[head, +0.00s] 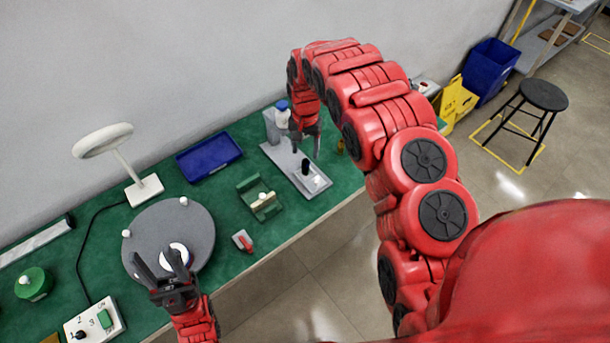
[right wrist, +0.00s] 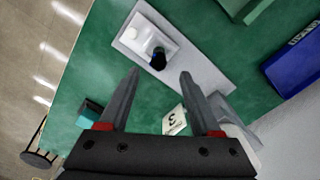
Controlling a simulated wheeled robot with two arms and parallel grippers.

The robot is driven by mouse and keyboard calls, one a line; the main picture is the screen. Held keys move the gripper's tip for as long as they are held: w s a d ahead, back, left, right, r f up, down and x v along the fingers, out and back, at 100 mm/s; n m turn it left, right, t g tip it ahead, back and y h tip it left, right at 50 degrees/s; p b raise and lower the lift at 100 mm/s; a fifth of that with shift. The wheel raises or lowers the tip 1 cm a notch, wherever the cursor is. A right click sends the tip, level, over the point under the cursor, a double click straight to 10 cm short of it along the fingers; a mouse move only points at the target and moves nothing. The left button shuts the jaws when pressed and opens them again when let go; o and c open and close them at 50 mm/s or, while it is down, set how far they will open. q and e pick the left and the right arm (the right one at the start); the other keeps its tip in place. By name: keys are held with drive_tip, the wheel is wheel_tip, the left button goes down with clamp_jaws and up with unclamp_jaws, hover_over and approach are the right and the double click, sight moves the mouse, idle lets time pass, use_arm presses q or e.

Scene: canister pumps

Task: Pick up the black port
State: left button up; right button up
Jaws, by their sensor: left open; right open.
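The black port (head: 305,166) is a small dark upright cylinder on a light grey plate (head: 284,157) at the back right of the green bench. In the right wrist view the black port (right wrist: 158,60) shows on the plate just beyond the fingertips. My right gripper (head: 306,147) is open and empty, pointing down over the plate, close to the port but apart from it. It also shows in the right wrist view (right wrist: 159,75). My left gripper (head: 157,260) is open above the round grey turntable (head: 150,225), near a white ring (head: 174,256).
A white and blue bottle (head: 282,115) stands at the plate's far end. A green fixture (head: 260,197), a blue tray (head: 209,157), a red-handled item (head: 243,241) and a lamp (head: 145,189) are on the bench. The bench's front edge lies close to the plate.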

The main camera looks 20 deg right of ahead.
sight(306, 161)
drive_tip(key=shift+s+f+p, duration=0.1)
drive_tip(key=shift+f+p, duration=0.3)
drive_tip(key=shift+d+f, duration=0.1)
drive_tip(key=shift+f, duration=0.25)
drive_tip(key=shift+f+p, duration=0.3)
drive_tip(key=shift+p, duration=0.1)
wheel_tip(306, 161, down, 3)
drive_tip(key=shift+s+p, duration=0.1)
drive_tip(key=shift+p, duration=0.8)
drive_tip(key=shift+f, duration=0.9)
clamp_jaws()
